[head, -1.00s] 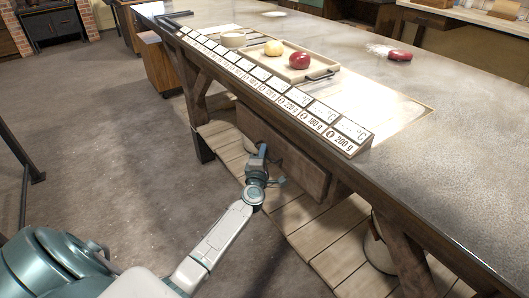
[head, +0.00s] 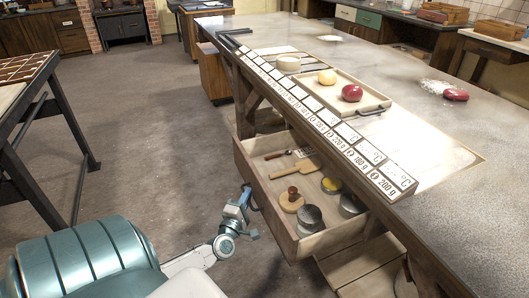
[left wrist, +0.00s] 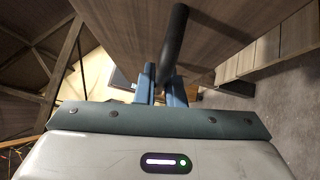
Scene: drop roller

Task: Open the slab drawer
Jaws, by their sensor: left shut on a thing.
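The slab drawer (head: 262,204) is a wooden drawer under the stone-topped bench, and it stands pulled out. Inside it are a wooden paddle (head: 297,169), a round wooden piece with a knob (head: 291,200), metal tins (head: 309,217) and a small dark-handled tool (head: 278,154). My left gripper (head: 246,197) is at the drawer's front. In the left wrist view its blue fingers (left wrist: 161,92) are shut on the dark bar handle (left wrist: 174,45), with the wooden drawer front close by. My right gripper is not in view.
A row of weight and temperature cards (head: 335,128) lines the bench edge. A tray (head: 368,103) with a yellow and a red ball stands on the bench top (head: 440,125). A dark-framed table (head: 40,120) stands at the left. The floor between is clear.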

